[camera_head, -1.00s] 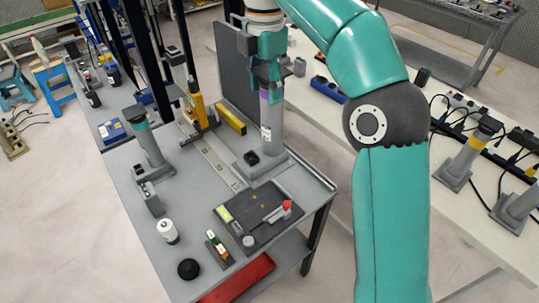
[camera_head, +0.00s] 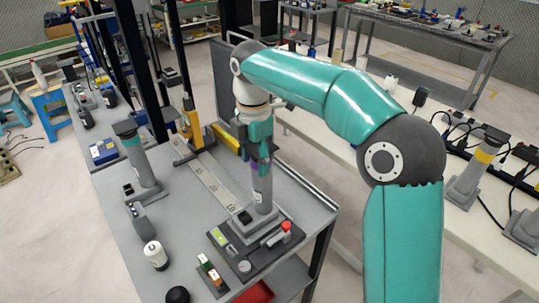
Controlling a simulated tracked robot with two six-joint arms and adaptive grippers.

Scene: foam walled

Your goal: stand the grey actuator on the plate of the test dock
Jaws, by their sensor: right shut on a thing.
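My right gripper (camera_head: 262,158) points down and is shut on the upper part of the grey actuator (camera_head: 262,190), which has a purple band. The actuator is upright, with its square foot over the far part of the dark test dock (camera_head: 262,256). I cannot tell whether the foot touches the plate, which it largely hides. My left gripper is not in view.
A similar actuator with a teal band (camera_head: 140,160) stands left on the grey table. A white bottle (camera_head: 155,255), a small block with coloured tops (camera_head: 212,274) and a black dome (camera_head: 177,296) stand near the front. A yellow-banded actuator (camera_head: 475,165) stands on the right bench.

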